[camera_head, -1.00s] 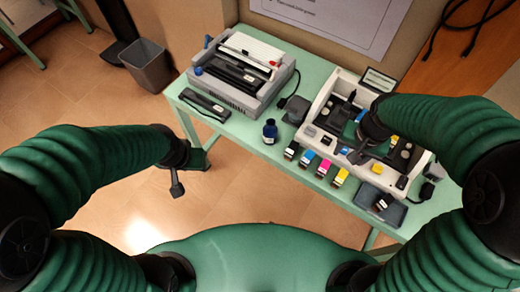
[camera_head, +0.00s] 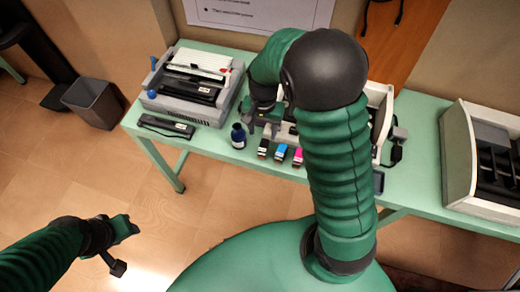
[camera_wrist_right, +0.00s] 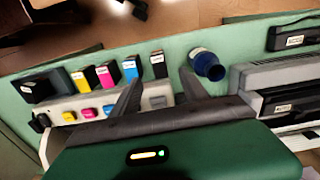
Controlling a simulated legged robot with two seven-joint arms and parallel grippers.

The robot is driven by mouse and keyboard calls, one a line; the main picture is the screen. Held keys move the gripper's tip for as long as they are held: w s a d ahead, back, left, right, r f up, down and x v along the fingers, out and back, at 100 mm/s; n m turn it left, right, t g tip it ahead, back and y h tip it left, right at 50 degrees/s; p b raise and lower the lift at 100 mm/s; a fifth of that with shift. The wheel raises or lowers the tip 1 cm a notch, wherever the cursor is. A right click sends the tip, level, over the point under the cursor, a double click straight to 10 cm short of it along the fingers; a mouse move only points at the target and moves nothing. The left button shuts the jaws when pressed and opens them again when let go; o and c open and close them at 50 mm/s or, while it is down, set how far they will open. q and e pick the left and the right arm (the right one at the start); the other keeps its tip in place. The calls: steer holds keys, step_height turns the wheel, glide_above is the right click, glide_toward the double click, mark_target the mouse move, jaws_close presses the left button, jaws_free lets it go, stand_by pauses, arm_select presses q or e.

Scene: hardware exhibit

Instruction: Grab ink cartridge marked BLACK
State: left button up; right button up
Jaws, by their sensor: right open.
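The black ink cartridge (camera_head: 263,147) with a pale label stands at the left end of a row on the green table; the label is too small to read. In the right wrist view the black cartridge (camera_wrist_right: 158,66) shows beyond and between my open fingers. My right gripper (camera_head: 262,128) is open and empty, above and just behind the row in the head view; it also shows in the right wrist view (camera_wrist_right: 161,90).
Cyan (camera_head: 281,152) and magenta (camera_head: 298,157) cartridges stand right of the black one; yellow (camera_wrist_right: 82,80) shows in the wrist view. My right arm hides much of the white printer (camera_head: 378,97). A grey printer (camera_head: 190,85) is at left.

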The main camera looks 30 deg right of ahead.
mark_target(263, 145)
steer(key=f, duration=0.5)
steer(key=shift+d+f, duration=0.2)
steer(key=shift+d, duration=0.15)
step_height(263, 145, down, 5)
steer(key=shift+a+r, duration=0.1)
steer(key=shift+r, duration=0.05)
steer(key=shift+w+f, duration=0.15)
steer(key=shift+f, duration=0.15)
steer(key=c, duration=0.5)
jaws_close()
